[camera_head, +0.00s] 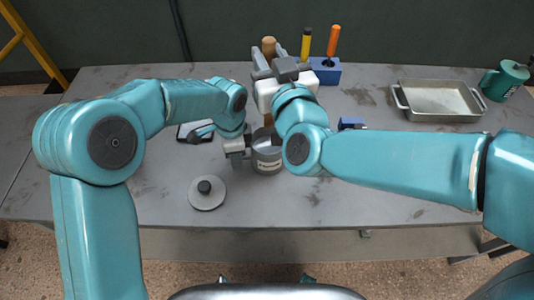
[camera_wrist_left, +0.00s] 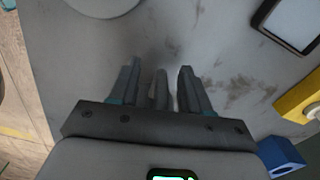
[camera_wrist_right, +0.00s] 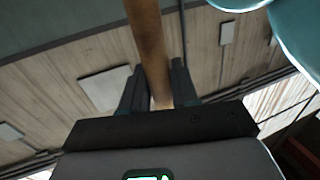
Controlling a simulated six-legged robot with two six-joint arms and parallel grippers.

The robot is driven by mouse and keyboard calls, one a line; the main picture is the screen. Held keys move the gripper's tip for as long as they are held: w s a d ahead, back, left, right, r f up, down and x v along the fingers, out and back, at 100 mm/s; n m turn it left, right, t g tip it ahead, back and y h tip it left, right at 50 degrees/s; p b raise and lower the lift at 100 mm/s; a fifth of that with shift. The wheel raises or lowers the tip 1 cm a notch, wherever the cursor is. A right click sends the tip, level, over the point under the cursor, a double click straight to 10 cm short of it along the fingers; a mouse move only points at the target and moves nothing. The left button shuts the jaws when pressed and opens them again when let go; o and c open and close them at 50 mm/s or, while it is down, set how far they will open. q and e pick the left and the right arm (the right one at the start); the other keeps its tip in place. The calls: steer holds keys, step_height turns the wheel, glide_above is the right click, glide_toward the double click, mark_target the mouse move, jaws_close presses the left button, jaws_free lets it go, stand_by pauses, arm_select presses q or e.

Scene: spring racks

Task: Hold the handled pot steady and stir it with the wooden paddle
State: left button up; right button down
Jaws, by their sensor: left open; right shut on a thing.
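The grey pot (camera_head: 267,160) with a pale label stands on the bench, partly hidden by my arms. My left gripper (camera_head: 238,149) is at its left side. In the left wrist view, my open left gripper (camera_wrist_left: 157,80) has a narrow grey bar (camera_wrist_left: 160,90) between its fingers, which looks like the pot's handle; contact cannot be told. My right gripper (camera_head: 277,68) is shut on the wooden paddle (camera_head: 269,47), above and behind the pot. The paddle shaft (camera_wrist_right: 147,40) also runs between the fingers in the right wrist view.
A round lid with a black knob (camera_head: 206,194) lies front left of the pot. A dark-framed flat item (camera_head: 187,134) lies behind. The front right is clear.

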arm_select(q)
step_height(320, 180, up, 12)
steer(key=shift+f, duration=0.1)
stand_by(0.5)
